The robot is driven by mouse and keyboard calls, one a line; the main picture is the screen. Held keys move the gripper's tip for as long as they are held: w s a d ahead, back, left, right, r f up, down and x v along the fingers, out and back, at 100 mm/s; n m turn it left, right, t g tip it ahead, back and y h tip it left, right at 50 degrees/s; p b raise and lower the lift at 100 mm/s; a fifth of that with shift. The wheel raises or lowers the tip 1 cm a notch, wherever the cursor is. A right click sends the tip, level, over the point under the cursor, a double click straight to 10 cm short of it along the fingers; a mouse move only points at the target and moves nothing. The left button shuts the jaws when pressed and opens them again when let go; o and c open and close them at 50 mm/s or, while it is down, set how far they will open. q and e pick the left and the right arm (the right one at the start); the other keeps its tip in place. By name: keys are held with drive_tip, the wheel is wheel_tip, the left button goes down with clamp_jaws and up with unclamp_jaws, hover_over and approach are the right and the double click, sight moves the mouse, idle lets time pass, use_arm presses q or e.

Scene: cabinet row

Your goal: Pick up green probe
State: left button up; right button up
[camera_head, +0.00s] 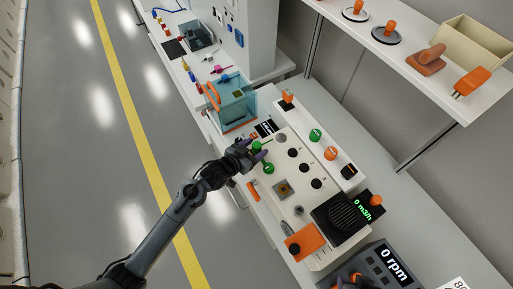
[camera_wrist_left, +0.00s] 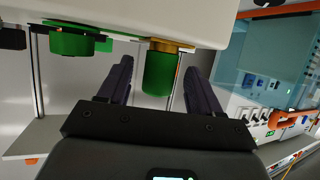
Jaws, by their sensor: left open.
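The green probe (camera_wrist_left: 160,72) is a green cylinder under a gold-coloured collar, hanging from the underside of a white panel in the left wrist view. My left gripper (camera_wrist_left: 160,85) is open, with one dark finger on each side of the probe and its tip between them. I cannot tell whether either finger touches it. In the head view my left gripper (camera_head: 260,150) is at the front edge of the white bench panel, beside small green parts. It partly hides them, so I cannot tell which is the probe. My right gripper is not made out.
A second green knob (camera_wrist_left: 72,40) is left of the probe. The white panel (camera_head: 305,200) carries several black knobs and an orange block (camera_head: 304,242). A clear blue box (camera_head: 236,103) stands beyond the gripper. The grey floor on the left is free.

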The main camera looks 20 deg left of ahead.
sight(260, 145)
use_arm(q)
drive_tip(key=shift+x, duration=1.65)
drive_tip(key=shift+s, duration=0.1)
drive_tip(key=shift+c, duration=0.4)
drive_tip(key=c, duration=1.1)
drive_tip(key=shift+r, duration=0.1)
